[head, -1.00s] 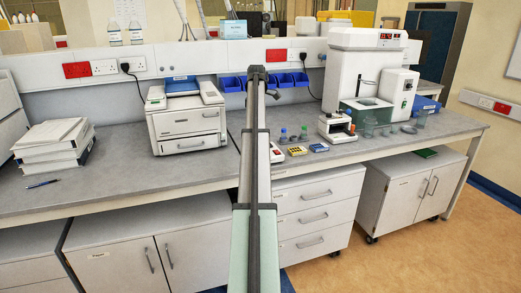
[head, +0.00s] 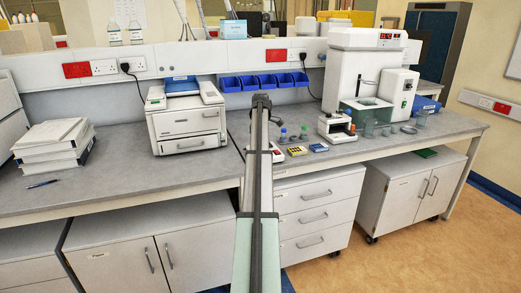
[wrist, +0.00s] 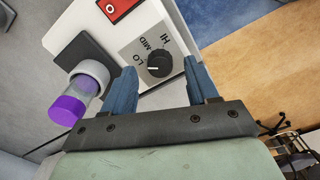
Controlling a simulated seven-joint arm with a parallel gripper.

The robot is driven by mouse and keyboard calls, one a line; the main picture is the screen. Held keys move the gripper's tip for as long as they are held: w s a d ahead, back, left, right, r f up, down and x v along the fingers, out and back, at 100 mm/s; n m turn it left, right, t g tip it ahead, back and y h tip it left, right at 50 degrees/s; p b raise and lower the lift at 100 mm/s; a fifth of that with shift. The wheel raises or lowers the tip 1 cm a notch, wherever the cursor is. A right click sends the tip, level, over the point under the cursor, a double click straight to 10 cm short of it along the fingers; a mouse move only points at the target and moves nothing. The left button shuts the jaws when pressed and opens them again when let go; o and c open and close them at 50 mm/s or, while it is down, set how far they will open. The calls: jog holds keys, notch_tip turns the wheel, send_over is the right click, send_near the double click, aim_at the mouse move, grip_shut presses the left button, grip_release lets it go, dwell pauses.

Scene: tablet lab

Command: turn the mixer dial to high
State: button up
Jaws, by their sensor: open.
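The mixer dial (wrist: 158,64) is a round black knob with a white mark, on a grey plate (wrist: 136,47) lettered LO, MID and HI, in the upper middle of the wrist view. The white mark points left, toward the LO side. My gripper (wrist: 161,73) is open, its two blue fingers on either side of the dial in the picture. No contact with the dial shows, and the exact distance to it is unclear. In the head view my arm's raised links stand in the middle; my gripper and the dial cannot be made out there.
A red panel (wrist: 118,8) lies above the dial. In the head view, a printer (head: 187,120) stands left of my arm, and a white instrument (head: 364,70) stands right.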

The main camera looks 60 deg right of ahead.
jog(key=shift+f, duration=0.8)
jog(key=shift+c, duration=0.4)
jog(key=c, duration=1)
